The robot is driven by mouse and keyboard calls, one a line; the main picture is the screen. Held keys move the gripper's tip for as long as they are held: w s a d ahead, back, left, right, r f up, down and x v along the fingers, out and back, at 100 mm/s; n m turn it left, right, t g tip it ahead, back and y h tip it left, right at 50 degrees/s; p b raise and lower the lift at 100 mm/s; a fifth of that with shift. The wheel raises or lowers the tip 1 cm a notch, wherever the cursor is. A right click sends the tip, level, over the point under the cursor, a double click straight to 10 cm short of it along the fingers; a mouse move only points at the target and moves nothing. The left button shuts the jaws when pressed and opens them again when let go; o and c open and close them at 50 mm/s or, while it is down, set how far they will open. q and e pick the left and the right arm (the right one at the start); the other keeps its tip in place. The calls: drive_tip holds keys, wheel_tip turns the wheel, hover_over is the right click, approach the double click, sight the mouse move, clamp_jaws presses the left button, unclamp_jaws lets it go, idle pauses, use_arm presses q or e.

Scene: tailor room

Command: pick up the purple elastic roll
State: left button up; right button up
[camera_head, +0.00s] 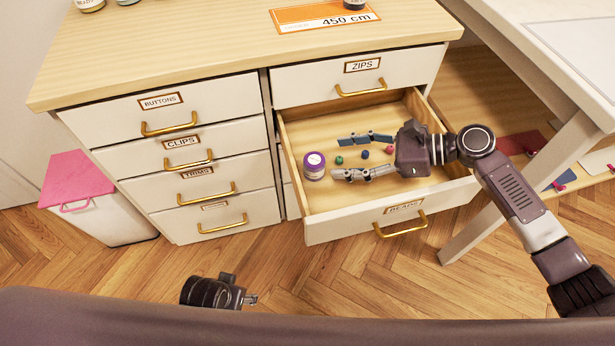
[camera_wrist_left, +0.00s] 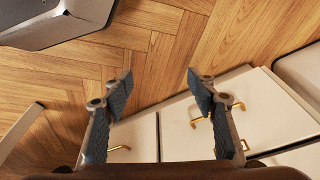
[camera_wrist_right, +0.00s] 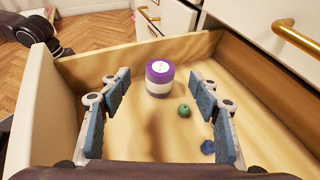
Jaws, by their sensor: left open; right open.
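The purple elastic roll (camera_head: 314,165) stands upright near the left wall of the open drawer labelled BEADS (camera_head: 332,228). It has a purple top and a white label band. In the right wrist view the roll (camera_wrist_right: 160,78) stands ahead of my right gripper, between the lines of its fingers and beyond their tips. My right gripper (camera_head: 350,157) is open and empty inside the drawer, with its fingers pointing left towards the roll, a little apart from it. My left gripper (camera_wrist_left: 158,82) is open and empty above the floor, in front of the cabinet.
Small beads lie in the drawer: a green one (camera_head: 339,159), a blue one (camera_head: 365,154) and a red one (camera_head: 389,149). The closed ZIPS drawer (camera_head: 310,88) is above. A pink-lidded bin (camera_head: 75,180) stands left of the cabinet. A table leg (camera_head: 500,200) rises at right.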

sight(315, 159)
drive_tip(key=shift+w+f, duration=0.15)
drive_tip(key=shift+f, duration=0.05)
drive_tip(key=shift+a, duration=0.2)
drive_tip(key=b+x, duration=0.1)
drive_tip(key=x, duration=0.6)
drive_tip(key=shift+f+b, duration=0.15)
drive_tip(key=shift+b, duration=0.15)
use_arm(q)
wheel_tip(315, 159, up, 6)
drive_tip(key=w, duration=0.1)
drive_tip(key=shift+r, duration=0.15)
use_arm(e)
drive_tip(key=c, duration=1.2)
use_arm(q)
drive_tip(key=shift+t, duration=0.3)
